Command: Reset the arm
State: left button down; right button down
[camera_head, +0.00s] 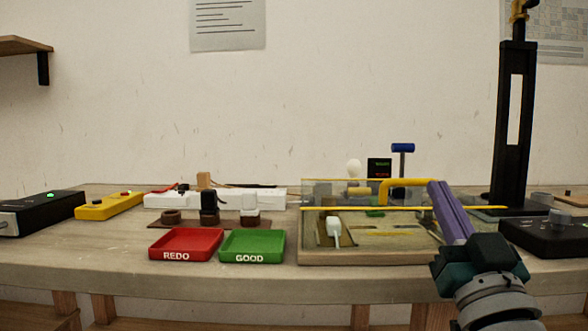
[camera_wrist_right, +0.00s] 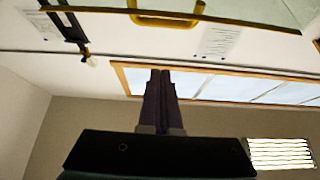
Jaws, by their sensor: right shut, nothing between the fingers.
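My right gripper (camera_head: 434,184) reaches in from the lower right with its purple fingers pointing up and slightly left. In the right wrist view its fingers (camera_wrist_right: 160,73) are together with nothing between them. A clear cover with a yellow edge (camera_head: 345,208) stands over the wooden tray (camera_head: 365,258). The cover's yellow handle (camera_head: 405,182) appears just left of the fingertips in the head view. In the wrist view the yellow handle (camera_wrist_right: 165,20) is apart from the fingertips. My left gripper is not in view.
A red REDO tray (camera_head: 185,245) and a green GOOD tray (camera_head: 252,246) sit at the front middle. A black tower (camera_head: 515,130) and black box (camera_head: 545,238) stand right. A yellow control box (camera_head: 110,206) is left. Bare tabletop (camera_head: 110,255) shows front left.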

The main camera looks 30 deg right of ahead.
jog(key=a+r+n+g+y+p, duration=0.2)
jog(key=a+n+g+y+p, duration=0.35)
jog(key=a+y+p, duration=0.6)
jog(key=s+a+r+n+g+y+p, duration=0.1)
jog(key=s+a+r+n+g+p, duration=0.1)
jog(key=s+a+g+p, duration=0.4)
jog(key=s+a+r+n+g+y+p, duration=0.1)
jog(key=s+a+r+g+p, duration=0.1)
jog(key=s+g+p, duration=0.65)
jog(key=s+r+t+p, duration=0.1)
jog(key=s+r+p, duration=0.1)
jog(key=r+p, duration=1.6)
jog(key=s+r+t+p, duration=0.2)
jog(key=r+p, duration=1.6)
